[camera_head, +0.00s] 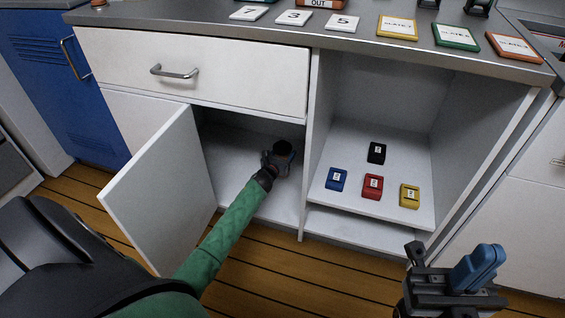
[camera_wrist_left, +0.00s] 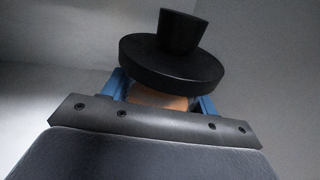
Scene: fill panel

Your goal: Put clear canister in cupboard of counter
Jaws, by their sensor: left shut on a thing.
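The cupboard (camera_head: 225,160) under the drawer stands open, its white door (camera_head: 160,190) swung out to the left. My left arm reaches into it, and my left gripper (camera_head: 278,158) is inside near the right wall. It is shut on the canister, whose black lid with a knob (camera_wrist_left: 172,62) shows in the left wrist view between the blue fingers. An orange-brown patch shows under the lid; most of the canister's body is hidden. I cannot tell whether its base touches the cupboard floor. My right gripper (camera_head: 480,268) is outside, at the lower right, with its blue fingers close together.
To the right is an open shelf (camera_head: 350,190) with black, blue, red and yellow small blocks. A divider panel (camera_head: 310,150) separates it from the cupboard. Labelled tiles (camera_head: 456,37) lie on the counter top (camera_head: 350,45). The cupboard floor (camera_head: 228,172) left of my gripper is clear.

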